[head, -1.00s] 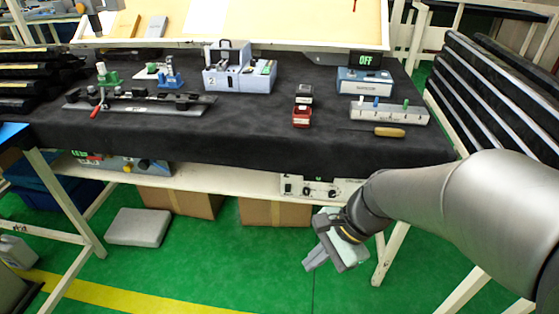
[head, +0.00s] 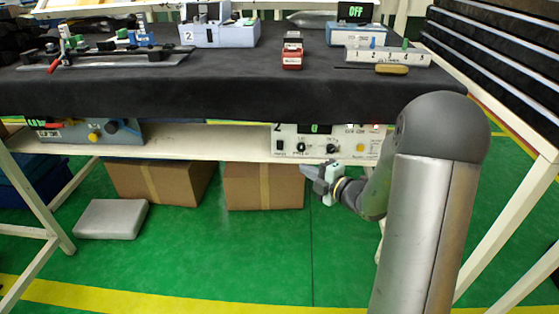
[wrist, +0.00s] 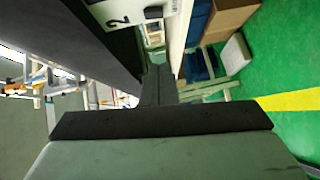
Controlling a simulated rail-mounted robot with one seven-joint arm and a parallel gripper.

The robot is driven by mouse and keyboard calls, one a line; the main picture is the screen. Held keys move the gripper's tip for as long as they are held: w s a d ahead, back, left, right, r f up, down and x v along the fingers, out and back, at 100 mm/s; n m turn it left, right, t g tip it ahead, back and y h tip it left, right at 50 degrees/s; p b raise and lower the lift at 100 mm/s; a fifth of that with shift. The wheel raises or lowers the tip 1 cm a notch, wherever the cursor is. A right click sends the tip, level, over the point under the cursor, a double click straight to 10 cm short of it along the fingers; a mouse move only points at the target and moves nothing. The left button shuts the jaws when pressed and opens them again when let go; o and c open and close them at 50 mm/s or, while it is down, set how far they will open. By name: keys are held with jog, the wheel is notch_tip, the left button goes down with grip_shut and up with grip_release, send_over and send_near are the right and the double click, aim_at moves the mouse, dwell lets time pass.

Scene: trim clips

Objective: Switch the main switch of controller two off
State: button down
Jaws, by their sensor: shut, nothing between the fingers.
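Controller two (head: 318,142) is a white box marked "2" on the shelf under the table, with a green-lit display, black knobs, a yellow button and a small red light. A small dark switch (head: 281,145) sits at its left front; I cannot read whether it is the main switch or its position. My gripper (head: 308,173) is shut and empty, below and in front of the controller's front panel, apart from it as far as I can tell. In the wrist view, my closed fingers (wrist: 157,85) point ahead and part of controller two (wrist: 143,12) shows above them.
A blue-grey controller (head: 85,132) stands left on the same shelf (head: 190,140). The black-covered table (head: 230,85) overhangs above, carrying fixtures and boxes. Cardboard boxes (head: 262,186) stand below.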

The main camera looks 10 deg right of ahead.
aim_at(285, 152)
jog(key=b+x, duration=0.1)
jog(key=x, duration=0.3)
jog(key=w+d+b+x, duration=0.1)
jog(key=b+x, duration=0.1)
jog(key=x, duration=0.2)
jog(key=d+b+x, duration=0.1)
jog(key=x, duration=0.4)
jog(key=shift+w+d+f+b, duration=0.1)
jog(key=shift+d+f+b, duration=0.1)
jog(key=shift+b, duration=0.2)
